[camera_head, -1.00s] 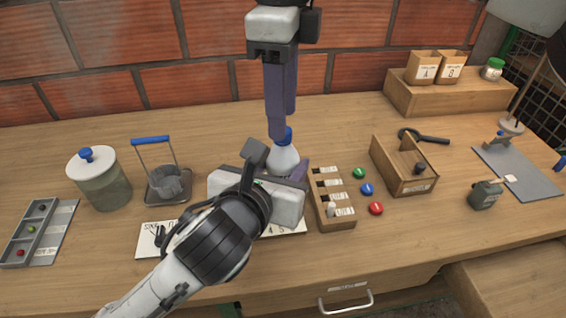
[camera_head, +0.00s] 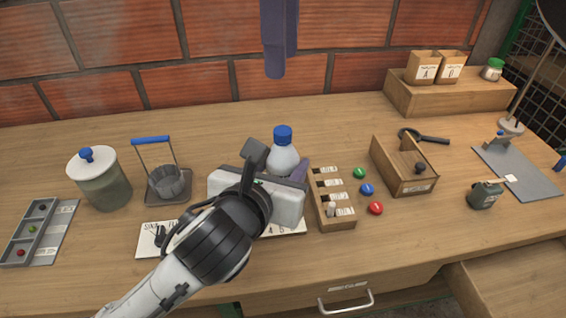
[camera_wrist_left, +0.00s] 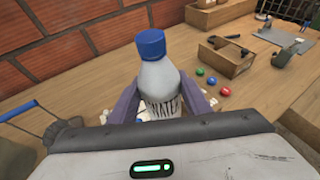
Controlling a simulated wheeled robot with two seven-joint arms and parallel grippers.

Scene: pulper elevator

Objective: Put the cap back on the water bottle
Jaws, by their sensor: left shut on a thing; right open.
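The water bottle (camera_head: 284,160) stands upright on the table, white with a blue cap (camera_head: 283,135) sitting on its top. In the left wrist view the bottle (camera_wrist_left: 160,88) is between the two purple fingers, and the blue cap (camera_wrist_left: 150,43) is on its neck. I cannot tell how tightly the cap sits. My left gripper (camera_wrist_left: 158,100) is shut on the bottle's body; its hand hides the lower bottle in the head view. My right gripper (camera_head: 276,70) is above and behind the bottle, clear of the cap, with only its purple fingers in view.
A small wooden slotted box (camera_head: 333,215) and green, blue and red buttons (camera_head: 367,189) are right of the bottle. A lidded jar (camera_head: 103,180) and a holder with a blue handle (camera_head: 168,180) stand left. A wooden tray box (camera_head: 404,168) is further right.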

